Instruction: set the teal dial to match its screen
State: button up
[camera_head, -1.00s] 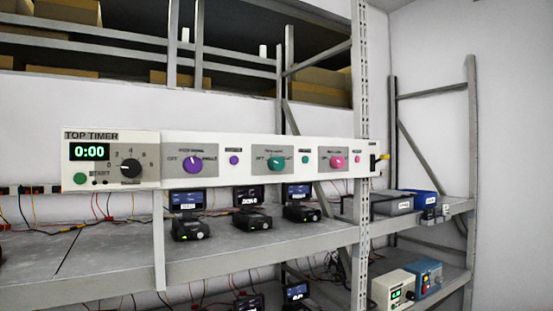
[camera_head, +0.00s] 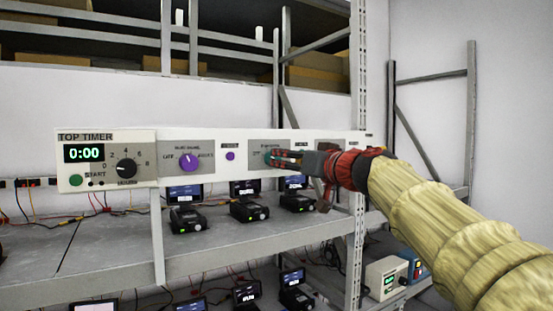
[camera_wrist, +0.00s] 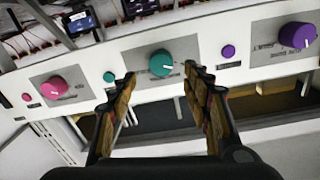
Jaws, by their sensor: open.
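The teal dial (camera_wrist: 161,63) is a round knob with a white pointer line on a grey plate of the long white panel (camera_wrist: 130,40). In the wrist view it lies just beyond and between the two fingertips of my gripper (camera_wrist: 159,72), which is open and empty. In the head view my gripper (camera_head: 284,157) reaches in from the right and partly covers the teal dial (camera_head: 270,157). I cannot tell whether the fingers touch it. A screen (camera_wrist: 82,21) stands on the shelf by the panel; its text is too small to read.
A purple dial (camera_head: 189,162) is left of the teal one. A pink dial (camera_wrist: 54,88) and a small teal button (camera_wrist: 109,77) show in the wrist view. The timer box (camera_head: 108,157) reads 0:00. Several black devices with screens sit on the shelf (camera_head: 215,230) below.

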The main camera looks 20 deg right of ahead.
aim_at(276, 158)
jog(key=p+x, duration=0.2)
jog(key=x, duration=0.4)
jog(key=shift+w+a, duration=0.1)
jog(key=shift+w, duration=0.3)
jog(key=shift+c, duration=0.7)
jog(key=c, duration=1)
